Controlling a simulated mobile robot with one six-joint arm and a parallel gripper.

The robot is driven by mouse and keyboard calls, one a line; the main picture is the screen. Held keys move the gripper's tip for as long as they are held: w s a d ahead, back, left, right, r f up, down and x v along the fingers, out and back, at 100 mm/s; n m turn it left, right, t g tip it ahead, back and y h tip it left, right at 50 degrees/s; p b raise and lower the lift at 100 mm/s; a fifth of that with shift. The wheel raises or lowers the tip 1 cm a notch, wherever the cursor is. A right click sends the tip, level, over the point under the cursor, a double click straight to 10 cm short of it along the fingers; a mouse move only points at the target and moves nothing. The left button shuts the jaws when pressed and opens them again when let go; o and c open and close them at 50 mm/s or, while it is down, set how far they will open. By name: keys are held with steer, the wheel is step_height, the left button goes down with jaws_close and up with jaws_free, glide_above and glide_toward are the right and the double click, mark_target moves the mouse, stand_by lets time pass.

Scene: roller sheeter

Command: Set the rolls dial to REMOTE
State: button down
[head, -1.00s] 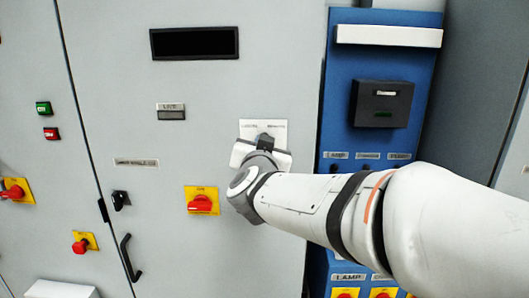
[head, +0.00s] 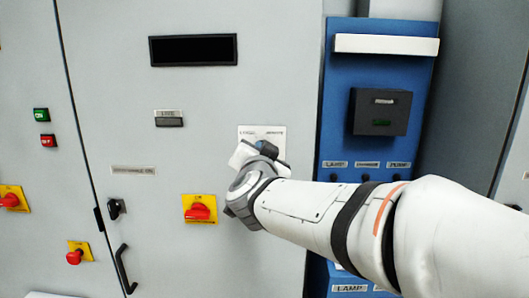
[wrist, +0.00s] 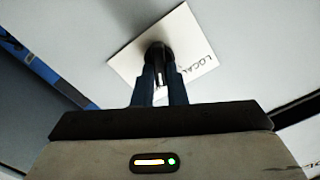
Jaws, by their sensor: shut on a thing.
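The rolls dial is a dark knob (wrist: 158,50) on a white plate (head: 275,131) on the grey cabinet door. The plate reads LOCAL at its left and REMOTE at its right in the head view. In the wrist view the plate (wrist: 125,60) looks tilted, with LOCAL at the right; REMOTE is hidden. My gripper (head: 264,147) is shut on the knob, and the two dark fingers (wrist: 159,80) flank it in the wrist view. My gripper is rolled clockwise in the head view. The fingers hide part of the knob, so I cannot tell exactly where it points.
A red switch on a yellow plate (head: 199,209) sits below left of my gripper. A blue panel (head: 342,100) with a black box (head: 380,112) stands to the right. A door handle (head: 125,268) and a key lock (head: 116,208) are at lower left.

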steer(key=c, duration=1.5)
jaws_free()
steer(key=shift+o, duration=0.2)
steer(key=shift+s, duration=0.1)
steer(key=s, duration=0.7)
steer(key=shift+s+a, duration=0.15)
steer(key=shift+s, duration=0.15)
